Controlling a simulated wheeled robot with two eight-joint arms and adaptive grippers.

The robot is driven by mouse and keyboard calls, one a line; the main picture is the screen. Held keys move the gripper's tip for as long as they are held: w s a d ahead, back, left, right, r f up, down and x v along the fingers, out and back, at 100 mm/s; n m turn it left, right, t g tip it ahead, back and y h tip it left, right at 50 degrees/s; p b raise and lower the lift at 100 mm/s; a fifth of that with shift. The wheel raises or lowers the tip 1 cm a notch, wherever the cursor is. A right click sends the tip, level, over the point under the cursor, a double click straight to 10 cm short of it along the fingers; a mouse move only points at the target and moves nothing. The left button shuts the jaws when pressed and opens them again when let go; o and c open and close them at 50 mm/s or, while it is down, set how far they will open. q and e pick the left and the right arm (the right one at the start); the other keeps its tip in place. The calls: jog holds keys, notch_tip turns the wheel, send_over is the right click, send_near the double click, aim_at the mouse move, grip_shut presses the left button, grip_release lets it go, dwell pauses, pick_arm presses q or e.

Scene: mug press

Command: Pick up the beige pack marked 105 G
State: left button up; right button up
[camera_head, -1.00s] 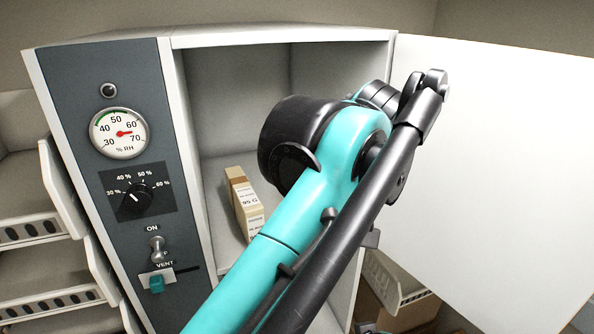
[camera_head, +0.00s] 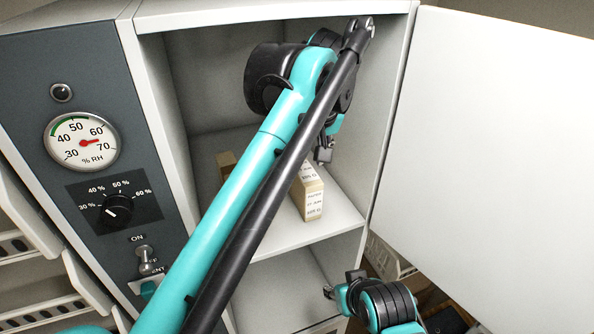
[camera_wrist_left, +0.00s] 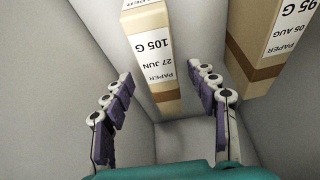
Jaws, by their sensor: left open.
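The beige pack marked 105 G (camera_head: 311,200) stands on the shelf inside the open cabinet, partly behind my left arm. In the left wrist view the same pack (camera_wrist_left: 150,55) shows its white label upside down, between the two fingers. My left gripper (camera_wrist_left: 159,70) is open around the line of the pack, with a visible gap on each side; I cannot tell how deep the fingers reach. In the head view my left gripper (camera_head: 325,150) is just above and behind the pack, mostly hidden. My right gripper (camera_head: 342,284) is low, below the shelf front; its opening is unclear.
A second beige pack marked 95 G (camera_wrist_left: 268,45) stands to the right in the wrist view; in the head view this pack (camera_head: 226,163) is mostly behind my arm. The cabinet door (camera_head: 490,150) stands open at right. A dial panel (camera_head: 85,170) is at left.

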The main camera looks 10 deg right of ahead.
aim_at(299, 161)
pick_arm(q)
jog(key=shift+w+a+r, duration=0.1)
jog(key=shift+w+a, duration=0.05)
jog(key=shift+w, duration=0.3)
jog(key=p+x, duration=0.1)
jog(key=x, duration=0.4)
jog(key=shift+w, duration=0.2)
jog(key=shift+s, duration=0.15)
jog(key=c, duration=0.4)
grip_shut()
